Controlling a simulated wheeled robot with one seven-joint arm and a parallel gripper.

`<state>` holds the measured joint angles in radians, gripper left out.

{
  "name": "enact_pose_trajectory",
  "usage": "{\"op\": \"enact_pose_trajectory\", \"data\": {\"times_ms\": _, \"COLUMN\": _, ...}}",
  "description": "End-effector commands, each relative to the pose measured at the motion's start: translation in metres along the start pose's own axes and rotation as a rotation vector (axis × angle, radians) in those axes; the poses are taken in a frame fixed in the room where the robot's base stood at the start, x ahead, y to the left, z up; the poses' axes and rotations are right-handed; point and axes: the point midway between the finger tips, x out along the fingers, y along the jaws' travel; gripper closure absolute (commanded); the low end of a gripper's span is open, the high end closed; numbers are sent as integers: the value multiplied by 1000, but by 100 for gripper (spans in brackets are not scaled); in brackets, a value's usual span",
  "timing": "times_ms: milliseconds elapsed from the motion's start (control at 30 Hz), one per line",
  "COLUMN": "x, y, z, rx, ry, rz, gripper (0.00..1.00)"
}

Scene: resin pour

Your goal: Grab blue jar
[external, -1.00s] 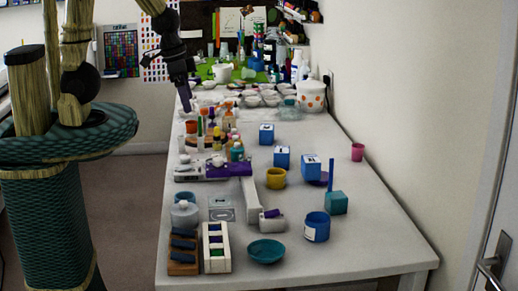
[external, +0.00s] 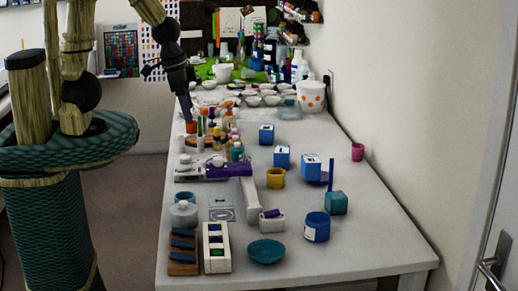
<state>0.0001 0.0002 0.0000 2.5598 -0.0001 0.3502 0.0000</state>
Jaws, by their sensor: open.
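The blue jar (external: 317,228), a round blue container with a white label on its side, stands upright near the front right of the white table. My gripper (external: 187,112) is far from it, at the left edge of the table towards the back, pointing down near the small bottles. It is open and appears empty, though its fingertips are small and dark in this view. Nothing hides the jar.
A teal bowl (external: 266,251) sits left of the jar and a teal cube (external: 336,203) with a blue stick behind it. A yellow cup (external: 275,178) and several blue boxes stand farther back. The table's front right corner is clear.

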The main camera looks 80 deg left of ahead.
Motion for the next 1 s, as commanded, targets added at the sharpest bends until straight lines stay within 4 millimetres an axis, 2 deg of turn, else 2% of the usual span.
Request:
{"op": "enact_pose_trajectory", "data": {"times_ms": 167, "x": 8, "y": 4, "z": -17, "rx": 12, "ry": -2, "rz": 4, "gripper": 16}}
{"op": "enact_pose_trajectory", "data": {"times_ms": 267, "x": 20, "y": 11, "z": -42, "rx": 30, "ry": -11, "rz": 10, "gripper": 16}}
{"op": "enact_pose_trajectory", "data": {"times_ms": 467, "x": 46, "y": 34, "z": -108, "rx": 79, "ry": -30, "rz": 27, "gripper": 16}}
{"op": "enact_pose_trajectory", "data": {"times_ms": 700, "x": 78, "y": 74, "z": -177, "rx": 150, "ry": -57, "rz": 43, "gripper": 16}}
{"op": "enact_pose_trajectory", "data": {"times_ms": 1000, "x": 118, "y": 140, "z": -241, "rx": 259, "ry": -85, "rz": 59, "gripper": 16}}
